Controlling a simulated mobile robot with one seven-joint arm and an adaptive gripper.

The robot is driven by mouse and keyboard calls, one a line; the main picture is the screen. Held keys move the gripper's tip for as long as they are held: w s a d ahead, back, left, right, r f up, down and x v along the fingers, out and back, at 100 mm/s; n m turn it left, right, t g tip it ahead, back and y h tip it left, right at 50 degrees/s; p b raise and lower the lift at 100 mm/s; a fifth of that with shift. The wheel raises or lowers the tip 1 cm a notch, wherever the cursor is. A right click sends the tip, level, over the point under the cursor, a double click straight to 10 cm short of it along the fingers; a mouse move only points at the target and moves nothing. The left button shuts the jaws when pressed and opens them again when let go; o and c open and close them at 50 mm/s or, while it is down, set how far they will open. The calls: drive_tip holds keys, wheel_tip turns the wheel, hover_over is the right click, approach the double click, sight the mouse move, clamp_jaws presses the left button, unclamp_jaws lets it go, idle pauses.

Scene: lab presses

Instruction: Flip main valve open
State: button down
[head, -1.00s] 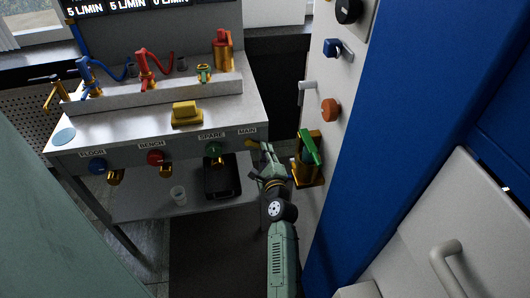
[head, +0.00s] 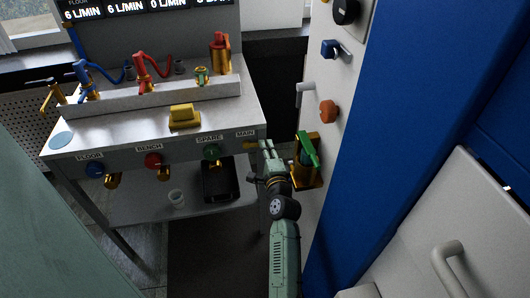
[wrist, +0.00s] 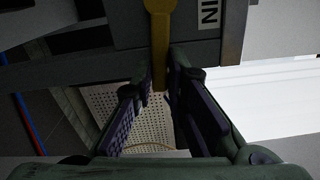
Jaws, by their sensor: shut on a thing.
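The main valve's yellow lever (head: 250,146) sticks out at the bench's front right corner, just below the MAIN label (head: 245,134). In the wrist view the lever (wrist: 158,40) comes down from the top, beside a partly cut-off label (wrist: 209,12), and its end lies between my fingertips. My gripper (head: 266,151) is right of the lever in the head view. In the wrist view my gripper (wrist: 161,84) is shut on the lever's end, with its fingers wider apart near the palm. The valve body behind the lever is hidden.
Blue (head: 95,170), red (head: 153,160) and green (head: 211,152) valve knobs line the bench front. A green-handled brass valve (head: 307,152) on the right panel stands close to my wrist. A black tray (head: 219,182) and a cup (head: 177,197) sit on the lower shelf.

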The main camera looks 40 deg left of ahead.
drive_tip(key=shift+r+n, duration=0.4)
drive_tip(key=shift+n, duration=0.4)
drive_tip(key=c, duration=1.6)
unclamp_jaws()
drive_tip(key=v, duration=1.2)
drive_tip(key=shift+s, duration=0.1)
